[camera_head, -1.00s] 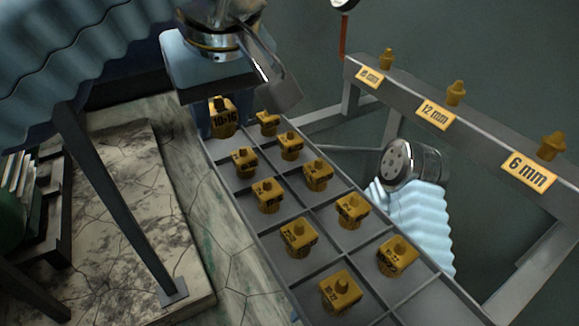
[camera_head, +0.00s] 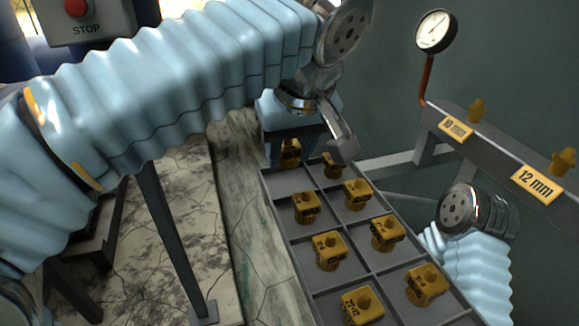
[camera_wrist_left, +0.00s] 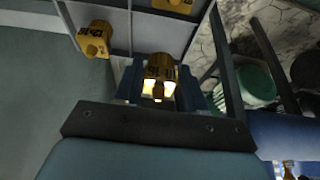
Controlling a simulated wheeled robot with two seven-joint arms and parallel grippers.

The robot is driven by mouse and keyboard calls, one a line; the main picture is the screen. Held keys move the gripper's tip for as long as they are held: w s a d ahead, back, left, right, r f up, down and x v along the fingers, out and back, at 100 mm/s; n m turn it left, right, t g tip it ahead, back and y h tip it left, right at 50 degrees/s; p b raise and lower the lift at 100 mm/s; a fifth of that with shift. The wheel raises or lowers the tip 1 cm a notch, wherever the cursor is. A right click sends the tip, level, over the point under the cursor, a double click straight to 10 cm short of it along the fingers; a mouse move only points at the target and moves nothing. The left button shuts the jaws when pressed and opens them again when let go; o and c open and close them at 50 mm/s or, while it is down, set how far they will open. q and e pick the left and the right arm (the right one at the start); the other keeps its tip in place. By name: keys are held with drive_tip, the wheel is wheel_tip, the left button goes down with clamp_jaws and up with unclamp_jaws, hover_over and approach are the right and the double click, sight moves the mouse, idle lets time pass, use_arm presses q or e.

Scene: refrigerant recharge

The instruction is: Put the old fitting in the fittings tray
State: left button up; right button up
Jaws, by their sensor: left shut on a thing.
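My left gripper (camera_head: 289,160) is at the far left corner of the fittings tray (camera_head: 289,222). It is shut on a yellow-brown fitting (camera_head: 290,150) marked 10-16. In the left wrist view this fitting (camera_wrist_left: 160,67) sits upright between the blue fingers (camera_wrist_left: 133,84). It is at the tray's far-left compartment; I cannot tell whether it touches the floor. Similar fittings stand in other compartments, such as one (camera_head: 306,207) just nearer and one (camera_head: 333,167) to its right. My right gripper is not in view; only my right arm's end part shows at the right.
A grey rail (camera_head: 490,150) behind the tray carries fittings above plates marked 10 mm and 12 mm (camera_head: 538,185). A pressure gauge (camera_head: 433,31) stands on a red-brown pipe. A red STOP button (camera_head: 76,7) is at the upper left. Cracked stone slabs lie left of the tray.

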sight(289, 185)
use_arm(q)
drive_tip(key=x, duration=0.4)
drive_tip(key=shift+s+d+f+b, duration=0.15)
drive_tip(key=shift+d+f+b, duration=0.05)
drive_tip(key=shift+f+b, duration=0.2)
drive_tip(key=shift+f, duration=0.2)
drive_tip(key=o, duration=0.8)
drive_tip(key=shift+r, duration=0.1)
drive_tip(key=shift+o, duration=0.2)
drive_tip(key=shift+r, duration=0.25)
drive_tip(key=p+v, duration=0.3)
drive_tip(key=v, duration=0.8)
drive_tip(key=shift+r, duration=0.4)
